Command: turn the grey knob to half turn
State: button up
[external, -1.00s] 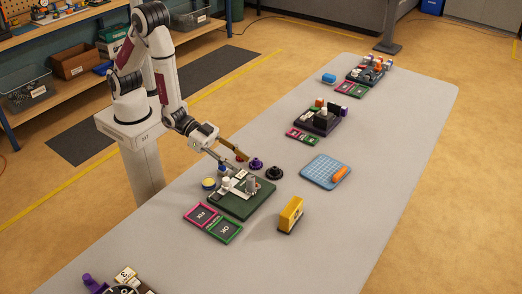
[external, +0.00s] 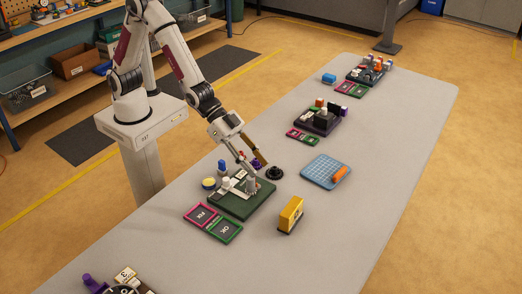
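The green board (external: 243,207) lies on the table in front of my base and carries several small parts. An upright grey piece, which looks like the grey knob (external: 251,185), stands near its right corner. Its pointer or marking is too small to read. My gripper (external: 258,169) is tilted down over the board's back right side. Its two fingers are apart, with the tips just above and behind the grey knob. I cannot tell whether a fingertip touches it. I see nothing held between the fingers.
A blue piece (external: 221,166) and yellow disc (external: 209,183) are left.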

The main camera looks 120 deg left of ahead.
jog(key=g, duration=0.2)
jog(key=g+y, duration=0.1)
jog(key=g, duration=0.4)
send_near(249, 177)
jog(key=shift+f, duration=0.7)
jog(key=shift+w, duration=0.15)
jog(key=shift+f, duration=0.1)
jog(key=shift+t, duration=0.3)
jog(key=shift+x, duration=3.8)
jog(key=shift+a, duration=0.1)
grip_shut()
